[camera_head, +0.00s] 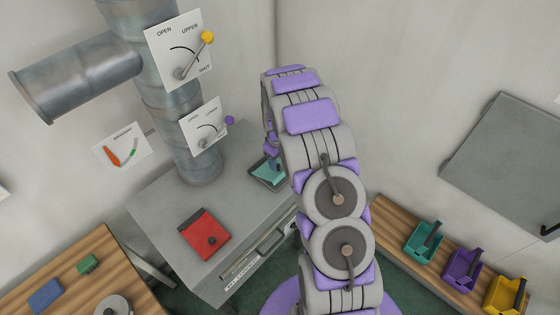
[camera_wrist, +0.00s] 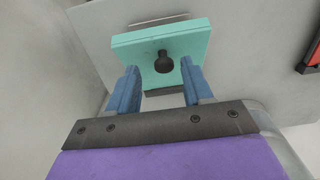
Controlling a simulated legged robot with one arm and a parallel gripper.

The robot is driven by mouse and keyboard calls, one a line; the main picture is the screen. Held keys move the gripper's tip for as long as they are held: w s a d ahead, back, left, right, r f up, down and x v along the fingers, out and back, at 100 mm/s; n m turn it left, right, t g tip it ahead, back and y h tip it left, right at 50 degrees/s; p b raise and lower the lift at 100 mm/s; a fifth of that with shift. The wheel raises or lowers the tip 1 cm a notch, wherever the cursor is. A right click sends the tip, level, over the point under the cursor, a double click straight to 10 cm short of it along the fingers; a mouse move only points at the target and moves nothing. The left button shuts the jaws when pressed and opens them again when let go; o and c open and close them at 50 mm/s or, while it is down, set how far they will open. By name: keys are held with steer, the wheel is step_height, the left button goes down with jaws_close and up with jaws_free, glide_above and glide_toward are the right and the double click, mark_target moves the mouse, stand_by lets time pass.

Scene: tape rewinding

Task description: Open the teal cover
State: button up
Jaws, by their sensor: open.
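The teal cover (camera_wrist: 184,48) is a flat slab with a dark round knob (camera_wrist: 163,62) on its face. In the wrist view it is just ahead of my gripper (camera_wrist: 160,82), whose two blue fingers are open with the knob between and slightly beyond their tips. I cannot tell whether a finger touches the cover. In the head view the cover (camera_head: 266,176) sits on the grey cabinet top, partly hidden by my arm and gripper (camera_head: 272,160).
A metal pipe (camera_head: 165,100) with two lever panels stands behind. Teal, purple and yellow bins (camera_head: 463,268) sit on a wooden shelf at right. A wooden table (camera_head: 75,265) is at lower left.

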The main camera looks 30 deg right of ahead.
steer(key=shift+a+f, duration=0.3)
steer(key=shift+a, duration=0.25)
steer(key=shift+a+f, duration=0.3)
steer(key=shift+a, duration=0.2)
steer(key=shift+d+f, duration=0.2)
steer(key=shift+d, duration=1.15)
steer(key=shift+c, duration=1.5)
steer(key=shift+a+r, duration=0.1)
steer(key=shift+a, duration=0.75)
steer(key=c, duration=0.5)
steer(key=shift+d, duration=0.35)
jaws_close()
steer(key=shift+a, duration=0.1)
